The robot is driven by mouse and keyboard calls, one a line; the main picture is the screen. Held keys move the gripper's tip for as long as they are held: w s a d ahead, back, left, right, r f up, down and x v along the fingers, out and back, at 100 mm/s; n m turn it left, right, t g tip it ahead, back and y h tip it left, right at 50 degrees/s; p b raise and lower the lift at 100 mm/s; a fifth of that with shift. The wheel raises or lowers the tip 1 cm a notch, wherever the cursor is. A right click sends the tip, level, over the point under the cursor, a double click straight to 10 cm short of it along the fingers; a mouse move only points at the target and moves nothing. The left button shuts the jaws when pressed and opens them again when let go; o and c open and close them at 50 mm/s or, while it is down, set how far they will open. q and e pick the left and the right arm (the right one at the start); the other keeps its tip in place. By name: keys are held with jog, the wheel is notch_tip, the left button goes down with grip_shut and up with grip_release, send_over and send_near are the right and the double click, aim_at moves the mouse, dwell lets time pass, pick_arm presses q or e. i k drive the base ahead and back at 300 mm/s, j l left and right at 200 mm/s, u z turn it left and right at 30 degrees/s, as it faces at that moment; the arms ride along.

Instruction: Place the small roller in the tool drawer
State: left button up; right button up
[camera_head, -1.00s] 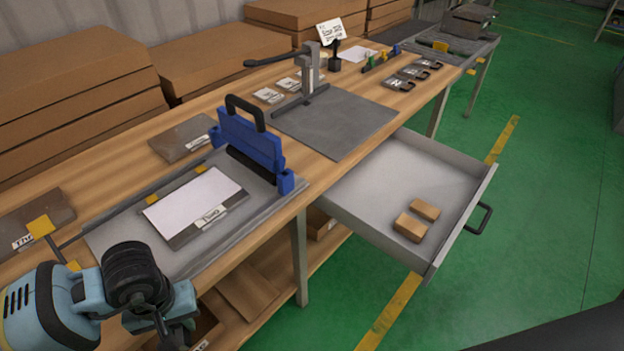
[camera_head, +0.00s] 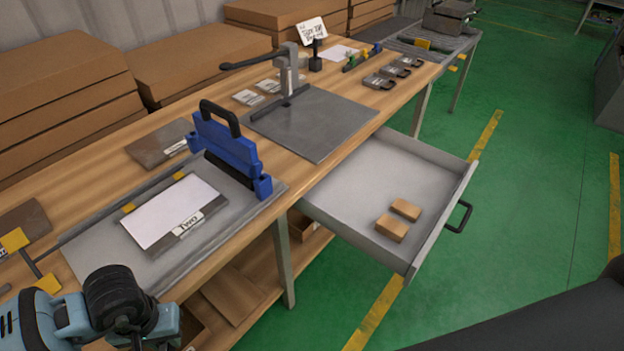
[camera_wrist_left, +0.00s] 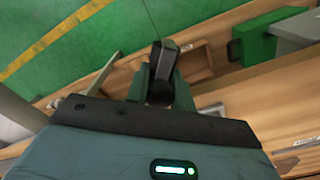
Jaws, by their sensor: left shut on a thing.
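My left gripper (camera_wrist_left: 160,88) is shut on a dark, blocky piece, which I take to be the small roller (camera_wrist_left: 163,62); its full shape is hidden. In the head view my left arm comes in at the lower left, in front of the bench, and the held piece cannot be made out there. The tool drawer (camera_head: 345,195) is pulled out under the bench, right of the arm and well apart from it. Two small brown blocks (camera_head: 391,227) lie in its front part. My right gripper is not in view.
A lever press (camera_head: 288,80) stands on a grey mat behind the drawer. The drawer's rear and middle are clear. Green floor is free on the right.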

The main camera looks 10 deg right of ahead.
aim_at(380, 195)
jog(key=i+l, duration=0.1)
jog(key=l, duration=0.4)
jog(key=i+l, duration=0.1)
jog(key=l, duration=0.4)
jog(key=i+l, duration=0.15)
jog(key=l, duration=0.35)
jog(key=i+l, duration=0.1)
jog(key=l, duration=0.4)
jog(key=i+l+u, duration=0.1)
jog(key=l, duration=0.45)
jog(key=i+l, duration=0.1)
jog(key=l, duration=0.4)
